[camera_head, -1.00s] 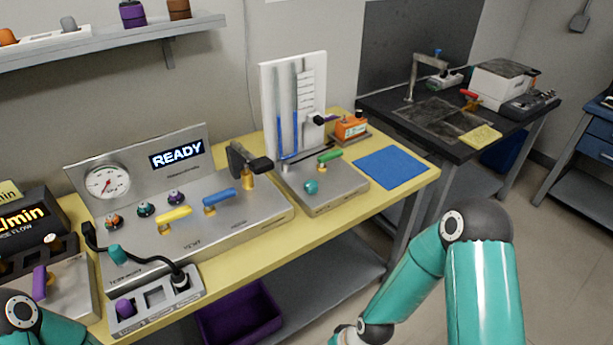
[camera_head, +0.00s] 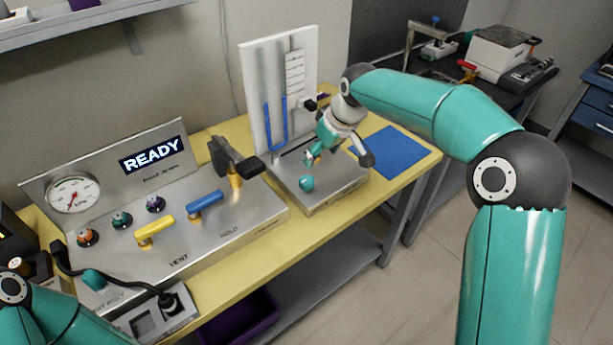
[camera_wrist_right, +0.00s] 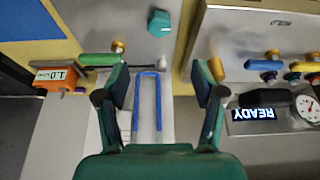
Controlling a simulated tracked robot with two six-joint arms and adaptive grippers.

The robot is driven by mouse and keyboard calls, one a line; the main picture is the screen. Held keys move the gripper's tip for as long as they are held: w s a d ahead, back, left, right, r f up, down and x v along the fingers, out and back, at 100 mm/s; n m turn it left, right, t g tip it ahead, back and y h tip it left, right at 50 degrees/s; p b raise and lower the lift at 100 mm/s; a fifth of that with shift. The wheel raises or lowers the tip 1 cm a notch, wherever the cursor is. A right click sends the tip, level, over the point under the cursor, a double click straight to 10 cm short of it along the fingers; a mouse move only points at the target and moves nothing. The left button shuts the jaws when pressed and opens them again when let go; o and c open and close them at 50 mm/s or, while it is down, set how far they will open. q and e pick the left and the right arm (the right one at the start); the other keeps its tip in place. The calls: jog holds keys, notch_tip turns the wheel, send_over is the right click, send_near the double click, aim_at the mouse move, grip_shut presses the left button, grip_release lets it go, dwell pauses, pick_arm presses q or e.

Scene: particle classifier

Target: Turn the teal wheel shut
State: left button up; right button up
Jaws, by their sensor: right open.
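The teal wheel (camera_head: 306,183) sits at the front left of the metal base (camera_head: 335,197) under the U-tube board (camera_head: 262,75). It also shows at the top middle of the right wrist view (camera_wrist_right: 159,23). My right gripper (camera_head: 315,152) hangs just above and behind the wheel, apart from it. In the right wrist view its fingers (camera_wrist_right: 160,78) are spread and empty, with the blue U-tube between them. The wheel lies beyond the fingertips there. My left gripper is out of view; only part of my left arm shows at the lower left.
A green handle (camera_wrist_right: 98,59) and orange box (camera_wrist_right: 56,78) sit near the wheel. To the left, a metal panel carries a yellow lever (camera_head: 155,229), a blue lever (camera_head: 205,202) and a black clamp-like part (camera_head: 237,160). A blue mat (camera_head: 400,152) lies bare at right.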

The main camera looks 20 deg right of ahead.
aim_at(307, 180)
jog(key=p+x, duration=0.1)
jog(key=x, duration=1.2)
jog(key=shift+w+f+p, duration=0.1)
jog(key=shift+f+p, duration=0.15)
jog(key=shift+p, duration=0.15)
